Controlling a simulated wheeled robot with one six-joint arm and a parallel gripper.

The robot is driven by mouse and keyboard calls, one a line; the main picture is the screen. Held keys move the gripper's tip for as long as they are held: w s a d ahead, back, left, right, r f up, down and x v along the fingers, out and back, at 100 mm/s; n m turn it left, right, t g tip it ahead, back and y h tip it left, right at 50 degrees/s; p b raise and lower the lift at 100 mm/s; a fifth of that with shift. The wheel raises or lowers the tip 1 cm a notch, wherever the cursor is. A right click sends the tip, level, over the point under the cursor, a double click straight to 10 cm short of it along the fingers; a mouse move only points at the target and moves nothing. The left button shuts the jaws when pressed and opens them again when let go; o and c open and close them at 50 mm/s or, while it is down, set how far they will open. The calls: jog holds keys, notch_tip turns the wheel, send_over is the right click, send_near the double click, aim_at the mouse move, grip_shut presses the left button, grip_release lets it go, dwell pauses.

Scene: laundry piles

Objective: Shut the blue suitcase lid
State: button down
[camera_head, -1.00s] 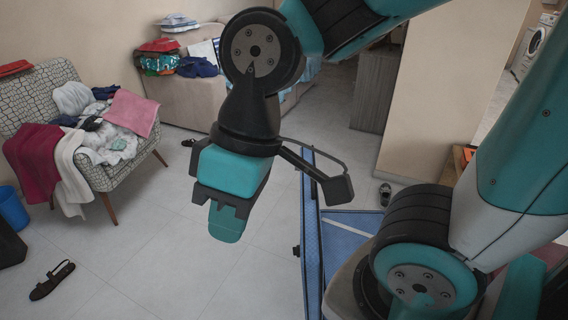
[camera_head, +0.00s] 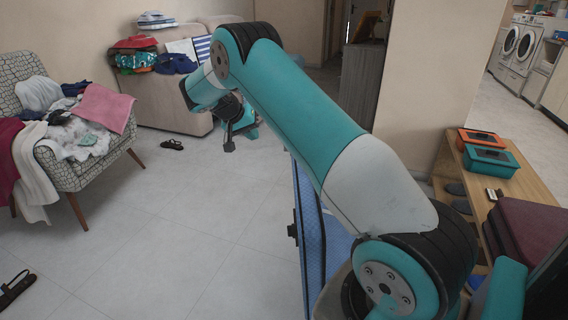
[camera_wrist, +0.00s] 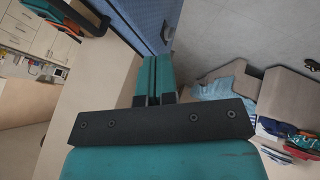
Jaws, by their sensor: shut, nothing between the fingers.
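The blue suitcase stands open on the floor in the head view. Its lid (camera_head: 311,238) is upright, seen nearly edge-on. Part of its blue base (camera_head: 337,246) shows to the right of the lid, and my arm hides the rest. The lid's blue surface (camera_wrist: 150,22) also shows at the top of the wrist view, beyond my fingertips. My gripper (camera_wrist: 158,60) is shut and empty, with its teal fingers together. The fingertips overlap the lid's edge in the wrist view; I cannot tell whether they touch. In the head view my gripper is mostly hidden behind the wrist.
A patterned armchair (camera_head: 66,172) with piled clothes stands at left. A beige sofa (camera_head: 170,100) with folded laundry is at the back. A wooden shelf (camera_head: 533,178) with boxes is at right. Sandals (camera_head: 15,288) lie at lower left. The tiled floor left of the suitcase is clear.

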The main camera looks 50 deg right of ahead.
jog(key=s+d+f+b, duration=0.1)
jog(key=s+d+f, duration=0.2)
jog(key=d+f, duration=0.5)
jog(key=shift+s+d+f+m, duration=0.3)
jog(key=shift+s+d+f, duration=0.1)
jog(key=shift+d, duration=0.7)
